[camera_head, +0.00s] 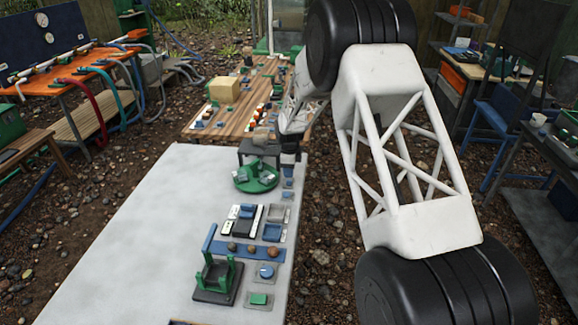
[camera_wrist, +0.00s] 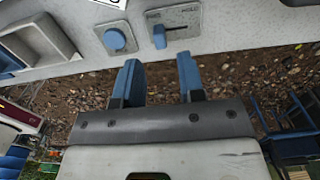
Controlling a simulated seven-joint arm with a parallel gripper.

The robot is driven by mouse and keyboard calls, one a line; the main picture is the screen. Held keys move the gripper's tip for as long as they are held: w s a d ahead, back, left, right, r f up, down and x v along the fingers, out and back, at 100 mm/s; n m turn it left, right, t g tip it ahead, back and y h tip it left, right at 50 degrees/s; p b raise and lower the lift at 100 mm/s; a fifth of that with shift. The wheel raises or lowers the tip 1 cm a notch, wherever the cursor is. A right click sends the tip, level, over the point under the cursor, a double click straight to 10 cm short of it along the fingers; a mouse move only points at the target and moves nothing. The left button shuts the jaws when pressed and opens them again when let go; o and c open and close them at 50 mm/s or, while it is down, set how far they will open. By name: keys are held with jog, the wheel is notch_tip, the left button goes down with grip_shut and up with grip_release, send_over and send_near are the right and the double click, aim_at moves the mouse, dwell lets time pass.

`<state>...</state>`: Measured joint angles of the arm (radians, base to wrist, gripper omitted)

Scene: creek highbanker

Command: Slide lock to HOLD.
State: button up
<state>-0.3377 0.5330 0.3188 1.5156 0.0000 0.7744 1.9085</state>
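In the wrist view, a grey metal plate (camera_wrist: 174,22) lies near the pale table's edge with a small upright blue tab (camera_wrist: 159,36) at its left side. In the head view, my gripper (camera_head: 289,160) is small and partly hidden by my arm near the table's far right edge.
Beside the plate is a round blue knob (camera_wrist: 114,40); a grey open tray (camera_wrist: 45,40) lies farther left. The pale table (camera_head: 130,250) also bears a green round turntable (camera_head: 242,181) and a green-and-blue stand (camera_head: 218,275). Its left half is clear. A wooden table (camera_head: 205,125) stands behind.

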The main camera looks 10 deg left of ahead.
jog(key=shift+f, duration=2.55)
grip_shut()
jog(key=shift+w, duration=1.8)
grip_release()
